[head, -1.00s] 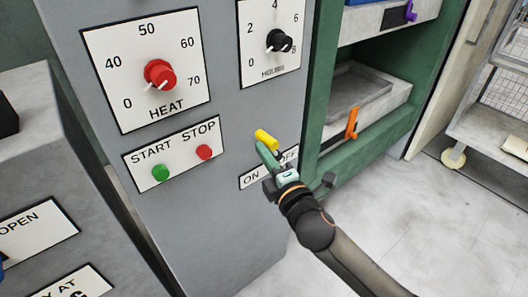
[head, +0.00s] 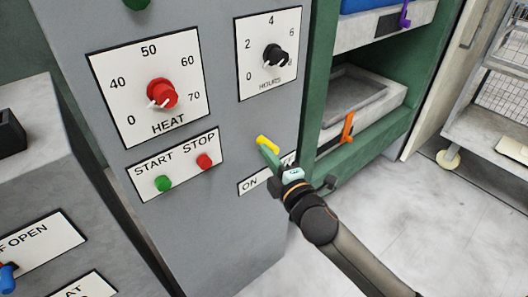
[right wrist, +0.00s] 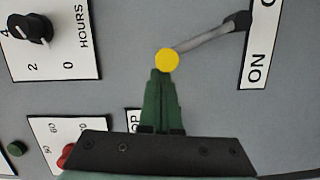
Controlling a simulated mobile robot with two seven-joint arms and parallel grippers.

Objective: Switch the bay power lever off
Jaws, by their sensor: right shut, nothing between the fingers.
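The bay power lever has a yellow knob (head: 267,143), which also shows in the right wrist view (right wrist: 167,60). Its grey shaft (right wrist: 205,39) runs from a black pivot by the ON/OFF label (head: 250,185) and leans toward the ON side. My right gripper (head: 268,155) is shut and empty, its green fingertips right at the knob. In the right wrist view the fingertips meet the knob's edge; I cannot tell whether they touch it. The gripper hides the OFF part of the label in the head view. My left gripper is not in view.
The grey panel also carries a red HEAT knob (head: 162,93), a black HOURS knob (head: 274,56), a green START button (head: 163,183) and a red STOP button (head: 204,161). Open floor lies at lower right.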

